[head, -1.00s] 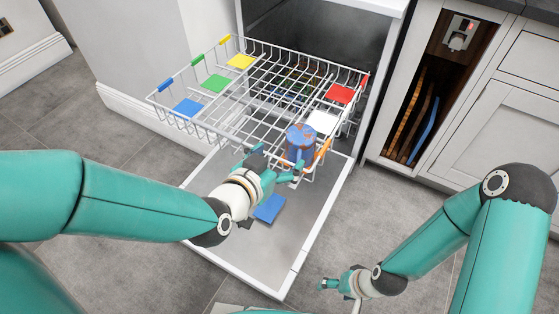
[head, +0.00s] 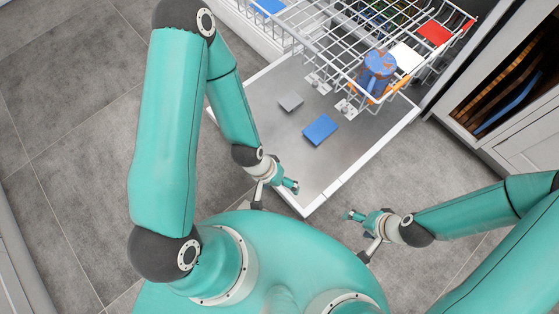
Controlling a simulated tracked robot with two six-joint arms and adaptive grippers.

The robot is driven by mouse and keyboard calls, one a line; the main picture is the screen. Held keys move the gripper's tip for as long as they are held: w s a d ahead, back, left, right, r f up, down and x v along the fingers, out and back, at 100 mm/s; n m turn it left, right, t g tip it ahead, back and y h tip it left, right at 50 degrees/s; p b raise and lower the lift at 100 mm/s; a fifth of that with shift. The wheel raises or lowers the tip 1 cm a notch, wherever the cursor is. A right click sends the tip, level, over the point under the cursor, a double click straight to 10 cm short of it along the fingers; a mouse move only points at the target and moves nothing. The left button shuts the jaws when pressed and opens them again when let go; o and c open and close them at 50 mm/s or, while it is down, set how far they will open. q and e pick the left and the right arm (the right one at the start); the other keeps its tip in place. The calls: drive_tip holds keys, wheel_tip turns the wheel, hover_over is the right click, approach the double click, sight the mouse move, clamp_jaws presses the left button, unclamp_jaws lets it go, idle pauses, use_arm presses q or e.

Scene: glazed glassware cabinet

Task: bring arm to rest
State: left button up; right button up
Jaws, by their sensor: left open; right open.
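My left gripper (head: 276,192) is open and empty, low in front of my body near the left edge of the open dishwasher door. My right gripper (head: 357,228) is open and empty, to the right of the door's near corner. Both are clear of the rack. A blue cup with brown patches (head: 378,70) stands in the near right part of the white wire rack (head: 331,62), apart from both grippers.
The open dishwasher door (head: 300,160) carries a blue block (head: 320,130) and a small grey block (head: 291,101). Red (head: 434,33) and white (head: 406,57) pads lie in the rack. A cabinet with boards (head: 513,88) stands right. Grey floor (head: 70,130) is free at left.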

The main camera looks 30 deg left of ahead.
idle(0.3)
wheel_tip(320, 180, up, 28)
drive_tip(key=p, duration=2.8)
drive_tip(key=shift+w, duration=0.15)
